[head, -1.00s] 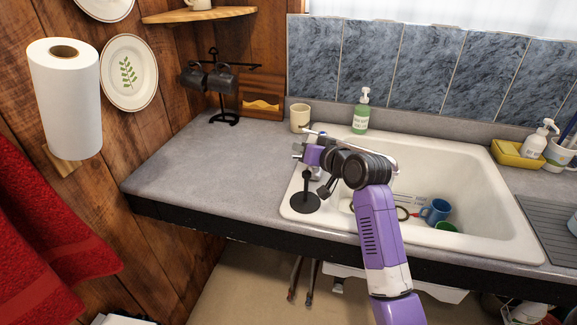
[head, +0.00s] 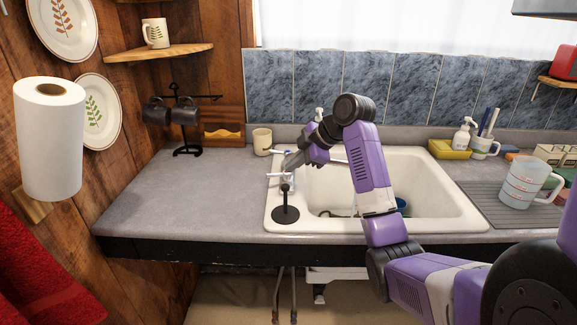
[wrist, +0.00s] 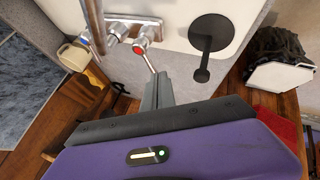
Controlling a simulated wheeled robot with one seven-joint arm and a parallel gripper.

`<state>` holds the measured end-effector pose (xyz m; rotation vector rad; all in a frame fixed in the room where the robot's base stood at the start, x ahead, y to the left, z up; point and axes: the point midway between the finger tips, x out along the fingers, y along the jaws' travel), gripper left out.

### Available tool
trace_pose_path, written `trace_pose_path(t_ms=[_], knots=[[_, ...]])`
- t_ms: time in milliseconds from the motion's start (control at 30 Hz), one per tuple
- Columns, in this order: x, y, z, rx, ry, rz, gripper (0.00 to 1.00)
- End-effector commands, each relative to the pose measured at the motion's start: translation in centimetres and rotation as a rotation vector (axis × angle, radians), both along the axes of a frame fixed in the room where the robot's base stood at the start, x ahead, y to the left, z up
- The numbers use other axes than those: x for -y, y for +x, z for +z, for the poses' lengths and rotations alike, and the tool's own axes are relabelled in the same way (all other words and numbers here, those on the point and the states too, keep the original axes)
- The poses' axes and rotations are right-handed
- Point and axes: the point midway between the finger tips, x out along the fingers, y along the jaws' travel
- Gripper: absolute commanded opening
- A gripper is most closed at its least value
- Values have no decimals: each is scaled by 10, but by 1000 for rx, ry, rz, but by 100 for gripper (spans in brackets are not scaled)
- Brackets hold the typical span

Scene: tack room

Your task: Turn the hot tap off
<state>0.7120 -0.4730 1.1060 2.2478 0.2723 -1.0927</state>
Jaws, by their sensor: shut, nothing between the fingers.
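The hot tap (wrist: 140,46) has a red dot on its chrome cap and a thin lever pointing toward my gripper in the wrist view. It sits on a chrome mixer body (wrist: 128,24) at the sink's left ledge; in the head view the tap is small and partly covered by my arm. My gripper (wrist: 157,82) is shut and empty, with its fingertips close to the lever's end; I cannot tell whether they touch. In the head view my gripper (head: 289,163) is just above the tap area, pointing down-left.
A black disc with an upright stem (head: 285,214) stands on the sink's front left corner, close to the tap. The chrome spout reaches over the white sink (head: 450,205). A beige cup (head: 262,141) stands behind.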

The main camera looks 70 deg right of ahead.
Motion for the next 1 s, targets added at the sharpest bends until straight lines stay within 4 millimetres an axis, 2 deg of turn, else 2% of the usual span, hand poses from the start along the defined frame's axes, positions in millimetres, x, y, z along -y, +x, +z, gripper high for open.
trace_pose_path(t_ms=[300, 433, 600, 1000], knots=[[4, 35, -41, -2, 2, -1, 0], [5, 44, -52, 1, 1, -3, 0], [6, 49, -58, 1, 1, -3, 0], [5, 52, -58, 2, 0, -27, 0]])
